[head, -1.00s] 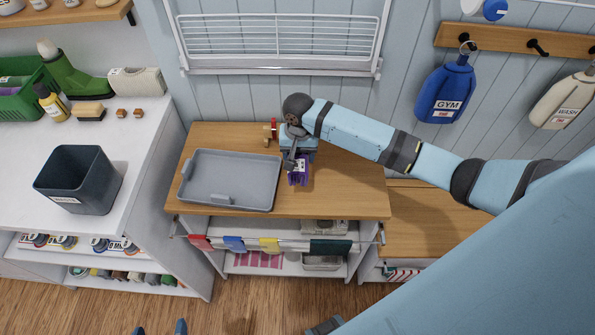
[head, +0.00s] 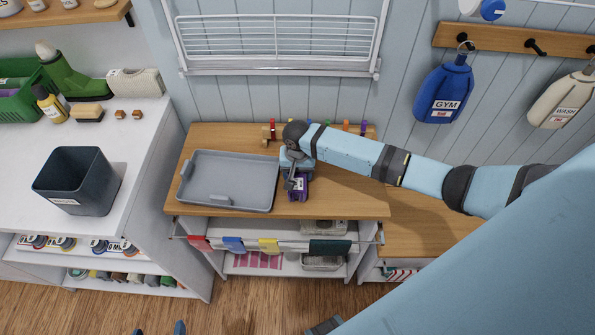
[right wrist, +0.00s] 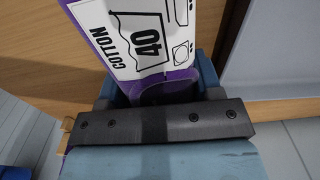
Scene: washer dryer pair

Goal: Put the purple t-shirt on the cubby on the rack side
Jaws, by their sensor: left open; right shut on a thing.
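The purple t-shirt (head: 299,195) is a small folded bundle with a white tag. In the right wrist view the purple cloth (right wrist: 180,84) shows close up, its tag reading "COTTON 40". My right gripper (head: 298,181) is shut on it, over the wooden top (head: 340,197) and just right of the grey tray. Whether the shirt touches the wood I cannot tell. Below this top is an open cubby (head: 283,228) behind a rail hung with small coloured cloths. A white wire rack (head: 275,40) is on the wall above. My left gripper (head: 160,329) is open and empty at the bottom edge, mostly out of frame.
The grey tray (head: 228,180) takes up the left of the wooden top. Small coloured pegs (head: 345,126) stand along its back edge. A dark bin (head: 75,180) stands on the white counter at left. A blue GYM bag (head: 444,90) hangs at right. The right part of the top is clear.

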